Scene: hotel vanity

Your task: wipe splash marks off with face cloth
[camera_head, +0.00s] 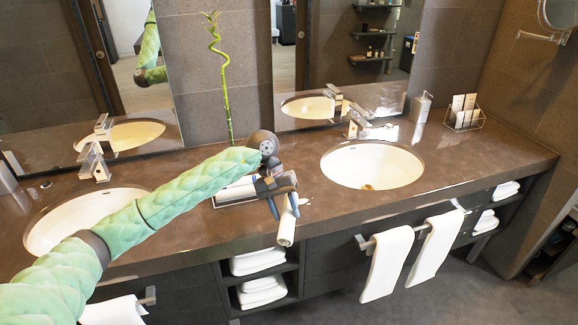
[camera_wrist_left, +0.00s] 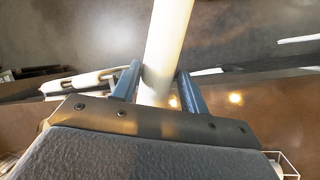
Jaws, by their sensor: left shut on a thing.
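My left gripper (camera_head: 284,206) is over the front part of the counter, between the two basins, with its fingers pointing down. It is shut on a rolled white face cloth (camera_head: 287,228), which hangs at the counter's front edge. In the left wrist view the pale roll (camera_wrist_left: 166,45) runs up between the two blue fingers (camera_wrist_left: 160,88). I cannot tell if the cloth touches the counter. The brown counter (camera_head: 331,208) has bright glints, and I cannot clearly pick out splash marks among them. My right gripper is not in view.
The right basin (camera_head: 372,166) and left basin (camera_head: 62,222) flank my arm, with metal taps behind. A tray (camera_head: 222,198) lies partly hidden behind the gripper. A wire rack (camera_head: 465,119) stands at right. Towels (camera_head: 388,262) hang in front. Free counter lies right of the gripper.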

